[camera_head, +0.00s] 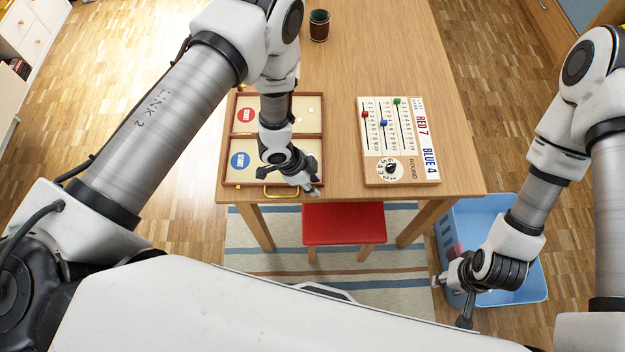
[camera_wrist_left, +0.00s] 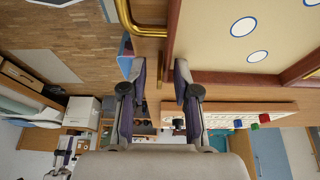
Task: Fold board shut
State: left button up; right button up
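The board (camera_head: 231,150) lies open on the table, a shallow wooden case with two cream halves, one behind the other. The far half shows a red disc (camera_head: 247,115), the near half a blue disc (camera_head: 239,160). A brass handle (camera_head: 281,191) sits on the near edge; it also shows in the left wrist view (camera_wrist_left: 126,18). My left gripper (camera_head: 308,188) is at the near right corner of the board, hiding part of the near half. In the left wrist view its fingers (camera_wrist_left: 157,88) are apart and empty, beside the board's wooden rim (camera_wrist_left: 170,40). My right gripper (camera_head: 449,302) is open and empty, away from the board.
A white scoreboard (camera_head: 376,170) with coloured sliders and a dial lies right of the board. A dark green cup (camera_head: 319,26) stands at the back. A red stool (camera_head: 344,222) is at the table's front, and a blue bin (camera_head: 520,285) is on the floor near my right gripper.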

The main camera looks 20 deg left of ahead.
pick_arm(q)
grip_shut()
jog(key=shift+r, duration=0.15)
jog(key=shift+w+r+g+p, duration=0.1)
jog(key=shift+r+g+p, duration=0.3)
jog(key=shift+r+p, duration=0.45)
jog(key=shift+w+a+r+g+p, duration=0.1)
jog(key=shift+w+r+g+p, duration=0.1)
jog(key=shift+r+g+p, duration=0.4)
jog(key=shift+w+r+n+g+h, duration=0.3)
jog(key=shift+r+g+h, duration=0.1)
jog(key=shift+r, duration=0.2)
jog(key=shift+g, duration=0.6)
jog(key=shift+w+a+r+b, duration=0.15)
jog(key=shift+w+r, duration=0.25)
jog(key=shift+r, duration=0.4)
jog(key=shift+w+a+r+b, duration=0.1)
jog(key=shift+w+r+b, duration=0.1)
jog(key=shift+w+r, duration=0.4)
jog(key=shift+w+a+r+b, duration=0.1)
jog(key=shift+w+r+b, duration=0.15)
jog(key=shift+r, duration=0.7)
